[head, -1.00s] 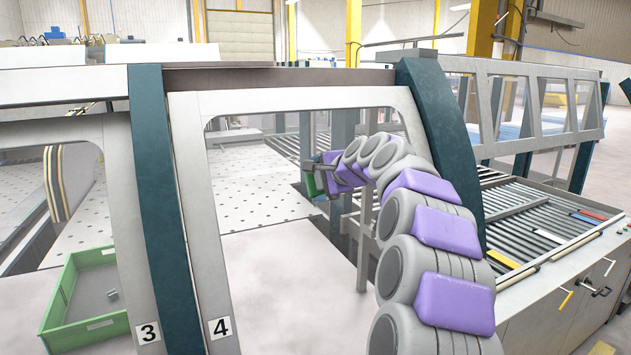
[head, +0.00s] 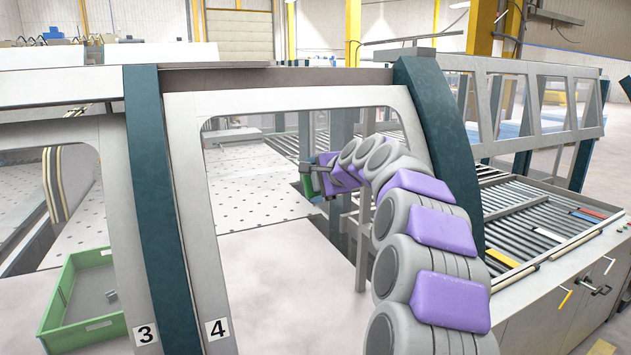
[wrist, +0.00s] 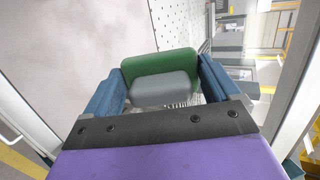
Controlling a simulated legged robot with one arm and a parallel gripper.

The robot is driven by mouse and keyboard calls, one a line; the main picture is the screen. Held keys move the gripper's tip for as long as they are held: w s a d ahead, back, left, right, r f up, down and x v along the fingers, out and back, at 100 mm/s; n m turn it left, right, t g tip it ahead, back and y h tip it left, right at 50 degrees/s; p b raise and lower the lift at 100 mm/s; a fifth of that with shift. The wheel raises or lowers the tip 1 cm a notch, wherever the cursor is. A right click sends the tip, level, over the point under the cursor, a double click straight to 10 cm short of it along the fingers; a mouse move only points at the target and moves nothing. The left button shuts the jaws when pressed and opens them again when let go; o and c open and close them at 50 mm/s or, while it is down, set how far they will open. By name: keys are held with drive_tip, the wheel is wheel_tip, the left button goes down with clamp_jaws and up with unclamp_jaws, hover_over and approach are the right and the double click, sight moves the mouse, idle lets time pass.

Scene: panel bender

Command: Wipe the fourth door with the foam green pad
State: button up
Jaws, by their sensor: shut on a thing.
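The fourth door is the grey-framed clear panel (head: 184,200) marked with a 4 label (head: 216,329). My arm reaches across its right part in the head view. My gripper (head: 312,180) is at the pane's right side, small and partly hidden by my own arm links. In the wrist view my gripper (wrist: 160,88) has its two blue fingers closed on the foam green pad (wrist: 160,64), which has a grey block on its near side. The pad also shows as a small green patch in the head view (head: 308,186). Whether the pad touches the pane cannot be told.
The third door (head: 121,220), labelled 3, is to the left, with a green crate (head: 60,315) seen behind it. A dark teal post (head: 438,150) stands right of the fourth door. A roller conveyor (head: 525,215) lies to the right.

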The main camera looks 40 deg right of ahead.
drive_tip(key=shift+w+a+r, duration=0.1)
drive_tip(key=shift+w+a, duration=0.1)
drive_tip(key=shift+a, duration=0.65)
drive_tip(key=shift+w+a+r, duration=0.1)
drive_tip(key=shift+w+a, duration=0.05)
drive_tip(key=shift+a, duration=0.65)
drive_tip(key=shift+w+d+f, duration=0.1)
drive_tip(key=shift+d+f, duration=0.05)
drive_tip(key=shift+d, duration=0.3)
drive_tip(key=d, duration=0.3)
drive_tip(key=shift+s+f+p, duration=0.1)
drive_tip(key=shift+s+p, duration=0.3)
drive_tip(key=shift+d+p, duration=0.3)
drive_tip(key=shift+s+d, duration=0.1)
drive_tip(key=shift+d, duration=0.05)
drive_tip(key=shift+d, duration=0.3)
drive_tip(key=shift+s+d+p, duration=0.25)
drive_tip(key=shift+d+p, duration=0.1)
drive_tip(key=shift+d, duration=0.5)
drive_tip(key=shift+s+d+p, duration=0.2)
drive_tip(key=shift+d+p, duration=0.1)
drive_tip(key=shift+d, duration=0.5)
drive_tip(key=shift+d, duration=0.1)
